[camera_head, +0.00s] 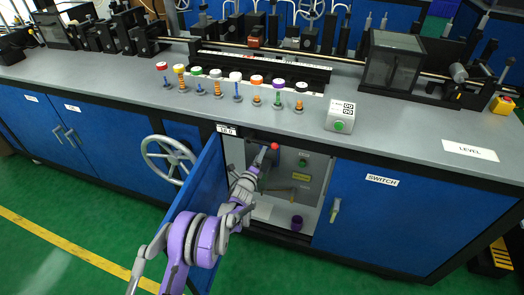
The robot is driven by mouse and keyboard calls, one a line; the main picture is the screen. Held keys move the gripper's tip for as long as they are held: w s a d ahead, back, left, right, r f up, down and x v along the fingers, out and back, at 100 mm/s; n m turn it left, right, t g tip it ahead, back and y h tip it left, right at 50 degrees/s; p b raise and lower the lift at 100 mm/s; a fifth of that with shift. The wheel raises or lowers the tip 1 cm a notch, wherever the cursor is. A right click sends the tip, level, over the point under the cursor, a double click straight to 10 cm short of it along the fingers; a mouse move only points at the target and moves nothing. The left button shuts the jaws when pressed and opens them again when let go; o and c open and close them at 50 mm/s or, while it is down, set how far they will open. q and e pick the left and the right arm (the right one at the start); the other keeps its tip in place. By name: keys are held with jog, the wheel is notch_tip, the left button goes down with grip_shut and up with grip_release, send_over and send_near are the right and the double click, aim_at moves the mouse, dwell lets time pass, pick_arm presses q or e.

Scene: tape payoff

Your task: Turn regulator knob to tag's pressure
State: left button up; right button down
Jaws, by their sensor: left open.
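A small white tag (227,130) with dark print hangs at the top left of an open cabinet bay; its number is too small to read surely. Inside the bay a round red knob (275,146) shows near the top, in front of a grey panel (313,170). I cannot tell surely that this is the regulator knob. My purple and grey left arm reaches up into the bay, and my left gripper (264,158) is open just below and left of the red knob. Whether it touches the knob is unclear. My right gripper is not in view.
An open blue door (195,205) stands close to the left of my arm. A spoked handwheel (168,160) is farther left. A purple cup-like part (296,222) sits low in the bay. Several colour-topped posts and a grey button box (340,116) stand on the bench above.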

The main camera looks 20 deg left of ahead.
pick_arm(q)
jog(key=s, duration=0.7)
jog(key=shift+s+a+p, duration=0.15)
jog(key=shift+s+p, duration=0.05)
jog(key=shift+p, duration=0.2)
